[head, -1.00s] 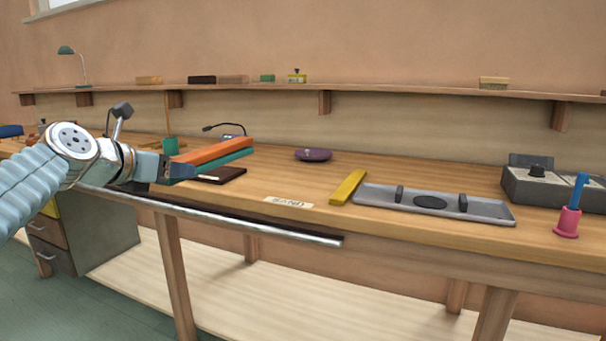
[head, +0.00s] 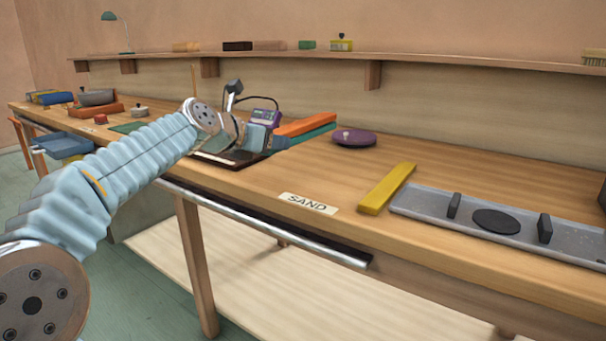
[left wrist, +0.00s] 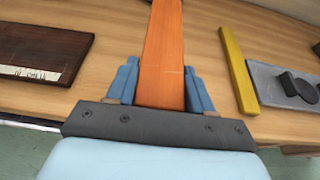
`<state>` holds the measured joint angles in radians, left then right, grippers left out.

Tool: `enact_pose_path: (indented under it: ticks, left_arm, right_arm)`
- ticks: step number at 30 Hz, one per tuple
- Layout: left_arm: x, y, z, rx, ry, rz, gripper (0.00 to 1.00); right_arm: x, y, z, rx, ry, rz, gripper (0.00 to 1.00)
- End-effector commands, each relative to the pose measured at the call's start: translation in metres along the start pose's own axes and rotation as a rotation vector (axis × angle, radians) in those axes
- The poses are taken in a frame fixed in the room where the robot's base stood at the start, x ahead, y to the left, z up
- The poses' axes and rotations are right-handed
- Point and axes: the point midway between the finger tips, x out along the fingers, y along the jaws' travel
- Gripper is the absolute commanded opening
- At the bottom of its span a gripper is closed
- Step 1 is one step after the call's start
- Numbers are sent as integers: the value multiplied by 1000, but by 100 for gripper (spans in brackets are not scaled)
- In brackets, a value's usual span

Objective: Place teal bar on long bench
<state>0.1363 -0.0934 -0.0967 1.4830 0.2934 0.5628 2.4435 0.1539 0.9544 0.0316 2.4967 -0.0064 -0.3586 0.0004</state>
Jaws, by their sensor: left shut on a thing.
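My left gripper (head: 277,142) is shut on the teal bar (head: 312,137), which points right from the fingers. An orange bar (head: 305,125) lies along the top of the teal bar. In the left wrist view, the orange bar (left wrist: 162,50) runs between the blue fingers and hides the teal bar. The bars look to be held above the long bench (head: 290,175), just right of a dark board (head: 228,161); I cannot tell the exact height. My right gripper is not in view.
A SAND label (head: 307,203), a yellow bar (head: 387,188) and a grey tray (head: 450,222) lie along the bench to the right. A purple round thing (head: 354,138) is behind. A metal rail (head: 270,228) runs along the front edge. Bare wood lies around the label.

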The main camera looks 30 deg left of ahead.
Motion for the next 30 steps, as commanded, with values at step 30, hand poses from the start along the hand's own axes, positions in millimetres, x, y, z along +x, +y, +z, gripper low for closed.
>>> enact_pose_path:
  ticks: [30]
  left_arm:
    - [98,-28,-69,0,-2,1,16]
  right_arm:
    - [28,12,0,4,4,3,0]
